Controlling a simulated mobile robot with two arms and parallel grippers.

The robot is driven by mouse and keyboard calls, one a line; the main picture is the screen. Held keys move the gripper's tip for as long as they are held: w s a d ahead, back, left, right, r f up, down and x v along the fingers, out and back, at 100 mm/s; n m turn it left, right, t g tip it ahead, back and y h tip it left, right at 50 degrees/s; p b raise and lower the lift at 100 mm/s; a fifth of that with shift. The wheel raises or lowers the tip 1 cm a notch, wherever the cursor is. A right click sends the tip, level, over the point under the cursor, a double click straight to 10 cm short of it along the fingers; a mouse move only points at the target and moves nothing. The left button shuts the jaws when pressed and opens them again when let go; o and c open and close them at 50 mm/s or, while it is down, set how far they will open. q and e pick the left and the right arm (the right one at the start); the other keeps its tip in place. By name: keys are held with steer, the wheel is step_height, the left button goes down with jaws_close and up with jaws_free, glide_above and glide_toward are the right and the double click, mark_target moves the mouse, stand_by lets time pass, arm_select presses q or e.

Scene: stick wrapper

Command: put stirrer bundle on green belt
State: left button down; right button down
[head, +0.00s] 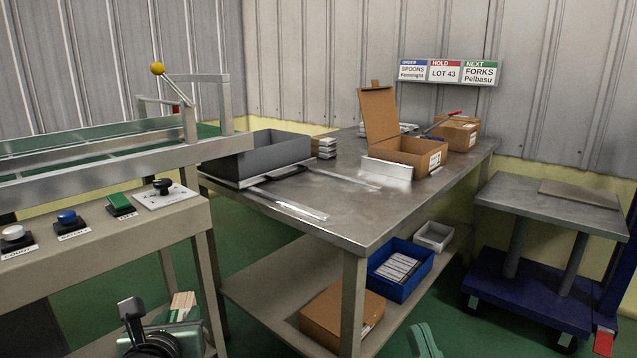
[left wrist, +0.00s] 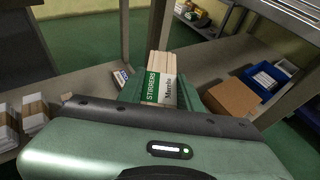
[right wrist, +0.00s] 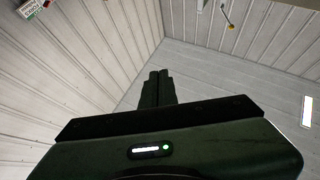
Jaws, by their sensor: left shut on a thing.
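The stirrer bundle (head: 182,303) is pale wooden sticks with a green and white band. In the left wrist view the band of the bundle (left wrist: 158,90) reads STIRRERS. My left gripper (head: 180,316) is shut on it, low in front of the control bench. The green belt (head: 100,154) runs between metal rails at the upper left, above and away from the bundle; the near rail hides part of it. My right gripper (head: 425,338) shows only partly at the bottom edge. In the right wrist view its fingers (right wrist: 157,88) are together and empty.
The control bench (head: 110,238) with buttons stands between my left gripper and the belt. A steel table (head: 340,215) holds a grey tray (head: 262,155) and an open carton (head: 415,152). Its lower shelf holds a blue bin (head: 402,278) and a carton (head: 340,315). A lift cart (head: 545,205) stands right.

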arm_select(q)
steer(key=s+d+r+m+h, duration=0.2)
steer(key=d+r+m+h, duration=0.1)
steer(key=d+r, duration=0.3)
steer(key=shift+s+d+r, duration=0.15)
steer(key=shift+d+r, duration=0.05)
steer(key=shift+d, duration=0.1)
